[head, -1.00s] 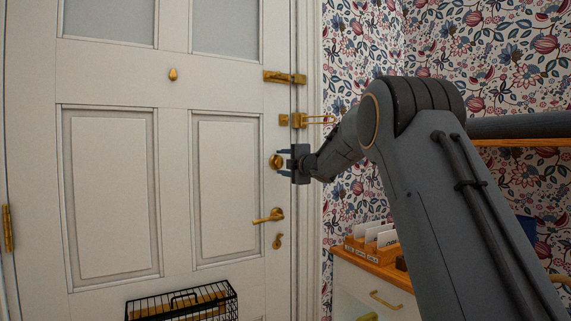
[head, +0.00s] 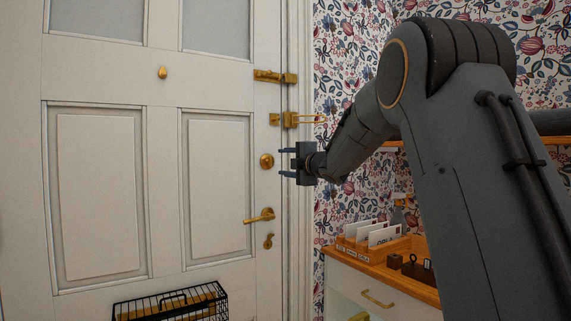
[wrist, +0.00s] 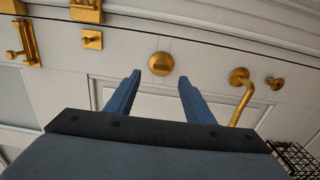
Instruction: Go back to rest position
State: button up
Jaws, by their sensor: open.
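My gripper (head: 287,163) is open and empty in the head view, its fingers pointing left at the white door (head: 160,180). The fingertips are just right of a round brass knob (head: 266,161) and look apart from it. In the wrist view my gripper (wrist: 158,82) shows two blue fingers spread wide, with the round knob (wrist: 161,63) beyond the gap between them. My arm is stretched forward and bent at the elbow.
The door also has a brass lever handle (head: 260,216), a bolt (head: 275,76) and a latch (head: 290,120). A black wire basket (head: 170,303) hangs low on it. A cabinet with a wooden top (head: 400,275) and card organiser (head: 368,236) stands right, beside my arm.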

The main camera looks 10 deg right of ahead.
jog(key=s+d+f+m+g+h+p, duration=0.3)
jog(key=s+f+m+g+h+p, duration=0.35)
jog(key=s+f+m, duration=1.25)
jog(key=s+a+f+m+g, duration=0.1)
jog(key=s+f, duration=0.4)
jog(key=s, duration=0.7)
jog(key=s+a+f+m+g+p, duration=0.1)
jog(key=s+a+f+g, duration=0.2)
jog(key=s, duration=0.8)
jog(key=s+a+f+m+g, duration=0.1)
jog(key=s+f+g, duration=0.5)
jog(key=s, duration=0.6)
jog(key=shift+s+a+f+g+y+p, duration=0.4)
jog(key=shift+a+f+y, duration=0.1)
jog(key=shift+a, duration=0.15)
jog(key=shift+w+d, duration=0.15)
jog(key=shift+d, duration=0.05)
